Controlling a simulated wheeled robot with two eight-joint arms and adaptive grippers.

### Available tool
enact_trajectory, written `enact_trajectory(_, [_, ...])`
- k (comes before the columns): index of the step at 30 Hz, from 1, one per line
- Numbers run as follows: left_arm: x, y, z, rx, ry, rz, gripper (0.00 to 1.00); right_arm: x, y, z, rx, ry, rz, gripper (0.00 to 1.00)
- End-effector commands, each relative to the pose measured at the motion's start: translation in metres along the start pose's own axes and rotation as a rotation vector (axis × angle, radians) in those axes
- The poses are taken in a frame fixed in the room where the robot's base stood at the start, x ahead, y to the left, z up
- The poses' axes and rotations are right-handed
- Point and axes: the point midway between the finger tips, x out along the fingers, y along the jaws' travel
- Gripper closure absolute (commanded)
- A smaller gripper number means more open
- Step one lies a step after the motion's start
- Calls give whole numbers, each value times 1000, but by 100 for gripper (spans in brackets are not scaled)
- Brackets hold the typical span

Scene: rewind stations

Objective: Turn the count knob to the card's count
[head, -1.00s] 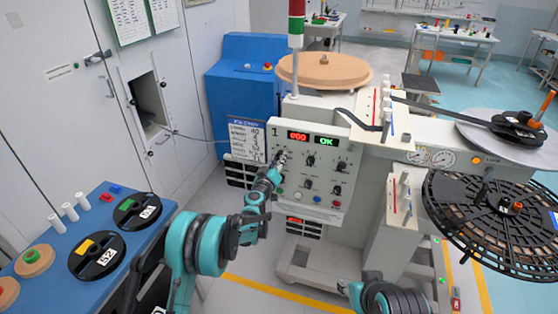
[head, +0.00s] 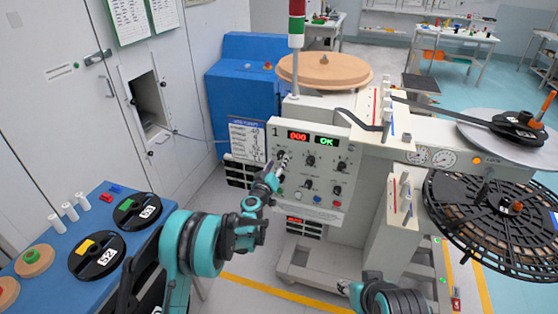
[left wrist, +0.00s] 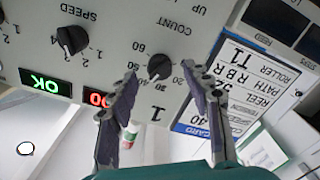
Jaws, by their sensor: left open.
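The count knob (left wrist: 160,67) is a black round knob on the pale panel, with the word COUNT and printed numbers around it. The left wrist view shows it upside down. My left gripper (left wrist: 159,80) is open, its two dark fingers apart with the knob showing between their tips; contact cannot be told. In the head view my left gripper (head: 281,164) is at the panel's left side and covers the knob. The card (left wrist: 238,85) hangs beside the panel; a 40 shows near its edge. My right gripper is not shown clearly.
The panel's red display (head: 298,136) reads 000 and the green one (head: 327,141) reads OK. A speed knob (left wrist: 72,40) sits beside the count knob. A blue table (head: 140,244) with reels stands at left.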

Motion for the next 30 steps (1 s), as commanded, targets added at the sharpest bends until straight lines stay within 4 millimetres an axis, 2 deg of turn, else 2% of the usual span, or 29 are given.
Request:
enact_trajectory(6, [-51,0,0,0,0,-1,51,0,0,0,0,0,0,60])
enact_trajectory(12, [-83,0,0,0,0,0,51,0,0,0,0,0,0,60])
enact_trajectory(18, [-94,0,0,0,0,0,51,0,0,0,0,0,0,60])
enact_trajectory(30, [-94,0,0,0,0,0,51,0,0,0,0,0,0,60])
